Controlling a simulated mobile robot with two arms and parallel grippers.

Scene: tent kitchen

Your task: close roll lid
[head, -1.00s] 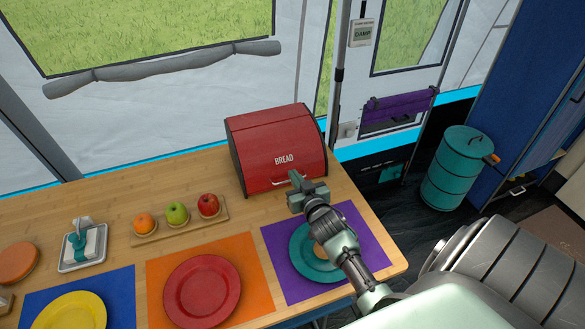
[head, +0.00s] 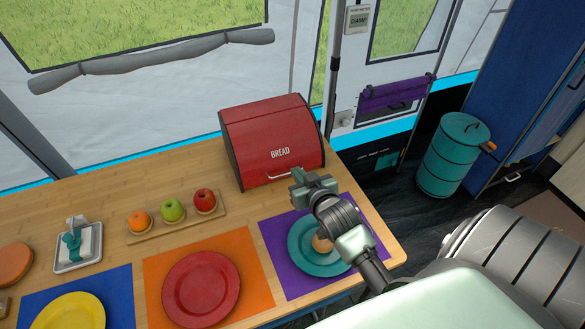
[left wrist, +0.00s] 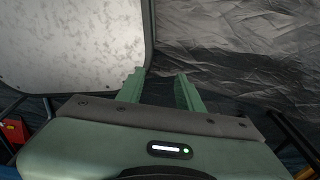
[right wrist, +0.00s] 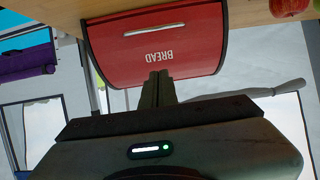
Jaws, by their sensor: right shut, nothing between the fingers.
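The red bread box (head: 270,140) stands at the back right of the wooden table. Its roll lid (head: 278,158), lettered BREAD, covers the front, and its silver handle (head: 285,176) sits low by the bottom edge. My right gripper (head: 297,175) is shut and empty, just in front of the lid's lower right part; contact cannot be told. The right wrist view shows the lid (right wrist: 150,65) upside down, with the handle (right wrist: 162,29) beyond the shut fingertips (right wrist: 159,74). My left gripper (left wrist: 162,78) is open and empty, away from the box, over a grey surface.
A wooden tray (head: 160,229) with several fruits lies left of the box. In front are a red plate (head: 201,287) on an orange mat and a teal plate (head: 305,262) on a purple mat beneath my right arm. A teal barrel (head: 450,155) stands right of the table.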

